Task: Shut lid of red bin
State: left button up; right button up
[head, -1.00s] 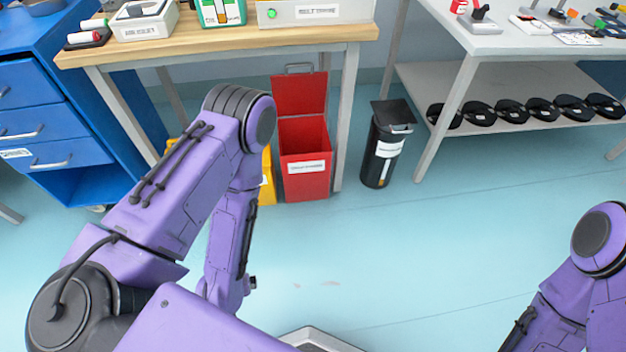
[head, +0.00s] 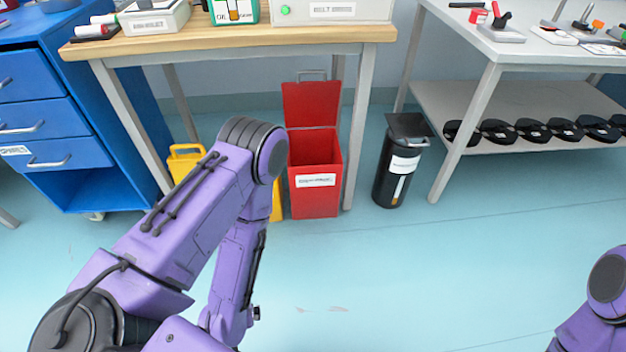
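The red bin (head: 316,188) stands on the floor under the front edge of the wooden workbench. Its red lid (head: 311,104) is open and stands upright at the back, with a grey handle on its top edge. A white label is on the bin's front. My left arm reaches up from the lower left, and its elbow is just left of the bin in the picture. The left gripper is not visible. My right arm shows only at the lower right edge, and its gripper is out of view.
A yellow bin (head: 187,158) is partly hidden behind my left arm. A black bin (head: 400,163) stands to the right of the red bin. The workbench (head: 290,39) is above, a blue drawer cabinet (head: 40,125) at left, a grey table (head: 487,47) at right. Floor in front is clear.

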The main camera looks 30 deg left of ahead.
aim_at(306, 104)
jog(key=u, duration=0.5)
jog(key=k, duration=0.6)
jog(key=z, duration=0.3)
jog(key=i, duration=1.6)
jog(key=u, duration=0.85)
